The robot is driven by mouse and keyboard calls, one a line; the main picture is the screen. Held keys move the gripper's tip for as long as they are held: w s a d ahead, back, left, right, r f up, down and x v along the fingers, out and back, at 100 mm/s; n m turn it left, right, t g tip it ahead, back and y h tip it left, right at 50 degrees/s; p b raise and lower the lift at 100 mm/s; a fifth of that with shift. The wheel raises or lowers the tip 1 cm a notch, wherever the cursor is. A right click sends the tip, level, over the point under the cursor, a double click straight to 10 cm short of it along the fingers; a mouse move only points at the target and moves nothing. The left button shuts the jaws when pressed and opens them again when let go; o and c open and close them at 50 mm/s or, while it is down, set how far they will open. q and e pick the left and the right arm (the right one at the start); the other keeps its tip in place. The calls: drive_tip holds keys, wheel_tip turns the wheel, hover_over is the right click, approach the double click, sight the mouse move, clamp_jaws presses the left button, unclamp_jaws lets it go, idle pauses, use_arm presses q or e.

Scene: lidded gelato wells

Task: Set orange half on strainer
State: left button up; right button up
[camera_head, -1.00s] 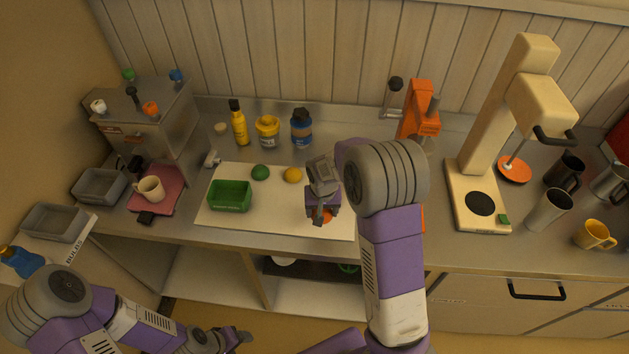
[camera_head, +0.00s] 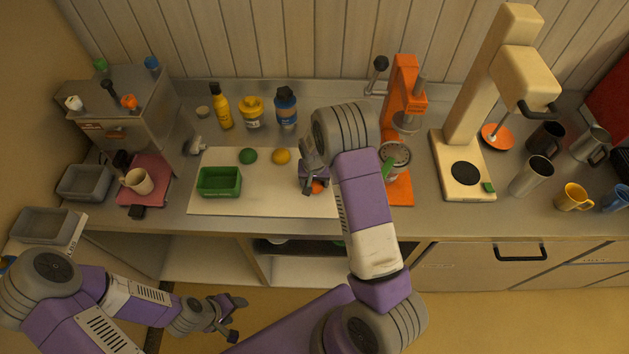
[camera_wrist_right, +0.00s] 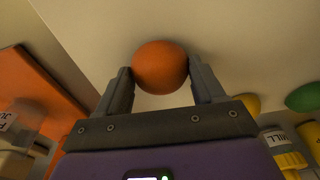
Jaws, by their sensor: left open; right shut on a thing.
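The orange half (camera_wrist_right: 160,67) is between the fingers of my right gripper (camera_wrist_right: 160,85) in the right wrist view, over the white board. In the head view the orange half (camera_head: 317,187) shows just below my right gripper (camera_head: 314,184), which is shut on it. I cannot tell whether it still touches the board. The strainer (camera_head: 395,153) is a round grey perforated piece on the orange press (camera_head: 403,90), right of my right gripper. My left gripper (camera_head: 236,317) is open and empty in front of the counter at the lower left.
The white board (camera_head: 262,200) holds a green bin (camera_head: 219,181), a green fruit (camera_head: 248,156) and a yellow fruit (camera_head: 282,156). Bottles stand behind it. A cream machine (camera_head: 468,140) with mugs beside it is at the right.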

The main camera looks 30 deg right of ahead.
sight(314, 186)
drive_tip(key=shift+w+f, duration=0.1)
drive_tip(key=shift+f, duration=0.15)
drive_tip(key=shift+f, duration=0.1)
drive_tip(key=o, duration=0.6)
drive_tip(key=shift+f, duration=0.1)
drive_tip(key=o, duration=0.5)
drive_tip(key=shift+c, duration=0.2)
drive_tip(key=shift+r, duration=0.2)
wheel_tip(314, 186, up, 12)
drive_tip(key=s, duration=0.1)
drive_tip(key=shift+s+a, duration=0.2)
drive_tip(key=shift+a, duration=0.2)
